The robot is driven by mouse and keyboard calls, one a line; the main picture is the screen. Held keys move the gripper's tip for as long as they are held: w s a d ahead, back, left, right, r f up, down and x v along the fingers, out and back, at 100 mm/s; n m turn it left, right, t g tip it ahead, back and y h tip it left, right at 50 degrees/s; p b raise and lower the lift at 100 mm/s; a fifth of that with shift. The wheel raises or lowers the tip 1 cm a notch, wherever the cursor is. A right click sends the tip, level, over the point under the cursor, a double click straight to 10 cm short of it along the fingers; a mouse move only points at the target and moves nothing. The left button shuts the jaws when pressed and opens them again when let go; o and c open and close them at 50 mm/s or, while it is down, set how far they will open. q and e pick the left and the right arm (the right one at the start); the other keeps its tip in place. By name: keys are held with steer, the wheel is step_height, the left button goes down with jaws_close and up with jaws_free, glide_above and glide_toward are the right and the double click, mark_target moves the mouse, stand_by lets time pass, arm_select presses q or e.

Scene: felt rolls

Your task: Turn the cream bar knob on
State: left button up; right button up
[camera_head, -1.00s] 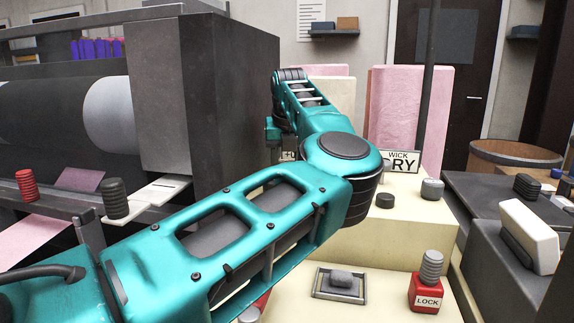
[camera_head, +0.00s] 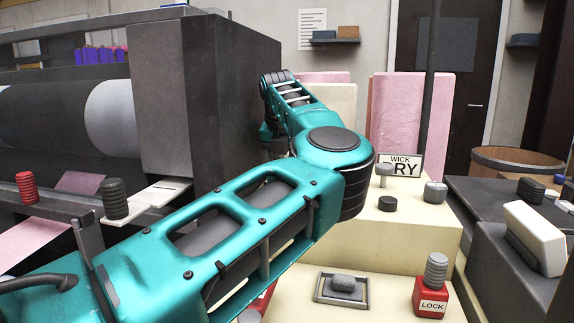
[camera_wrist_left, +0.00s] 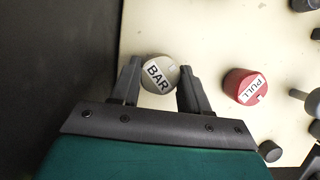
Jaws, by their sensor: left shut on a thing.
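The cream bar knob (camera_wrist_left: 159,73) is a round knob with "BAR" lettered on it, seen in the left wrist view. My left gripper (camera_wrist_left: 158,80) has a finger on either side of it and is shut on it. The lettering sits tilted in that view. In the head view my left arm reaches in from the left, and its gripper and the knob are hidden behind the arm and the dark machine's corner. My right gripper is in neither view.
A red PULL knob (camera_wrist_left: 244,86) is beside the bar knob on the cream panel. A red LOCK block (camera_head: 431,297) and a grey knob in a square frame (camera_head: 342,287) are at the front. A WICK DRY sign (camera_head: 401,166) stands behind. The dark machine (camera_head: 235,90) stands left of the gripper.

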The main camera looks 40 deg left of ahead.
arm_select(q)
steer(key=o, duration=1.1)
steer(key=shift+c, duration=0.2)
steer(key=p+v, duration=0.1)
steer(key=v, duration=1.2)
steer(key=shift+p, duration=0.4)
steer(key=shift+d, duration=0.1)
steer(key=shift+c, duration=0.3)
